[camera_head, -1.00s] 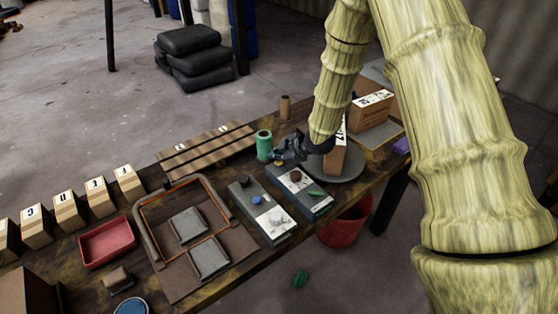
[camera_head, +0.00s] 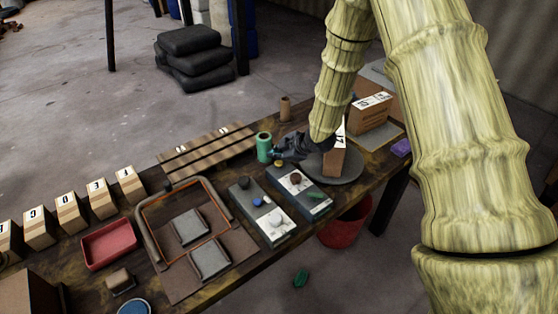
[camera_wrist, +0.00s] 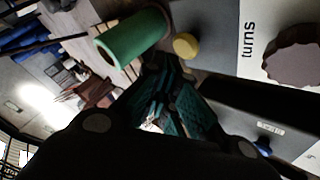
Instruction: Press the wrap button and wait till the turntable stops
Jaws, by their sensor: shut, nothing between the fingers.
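A grey control box (camera_head: 311,203) on the bench carries a brown knob (camera_head: 295,178), a green switch (camera_head: 317,195) and a small yellow button (camera_head: 279,163) at its far end. In the wrist view the yellow button (camera_wrist: 186,46) and the brown knob (camera_wrist: 295,62) show, with the word "turns" between them. My gripper (camera_head: 275,154) is shut and empty, its fingertips close to the yellow button; I cannot tell if they touch it. The round grey turntable (camera_head: 350,172) bears an upright brown carton (camera_head: 335,160). My gripper hides part of both.
A green roll (camera_head: 264,147) stands right beside my fingertips. A second control box (camera_head: 262,212), a red tray (camera_head: 108,243) and a framed mat are to the left. Another carton (camera_head: 370,112) stands behind the turntable. A red bucket (camera_head: 345,225) is below the bench edge.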

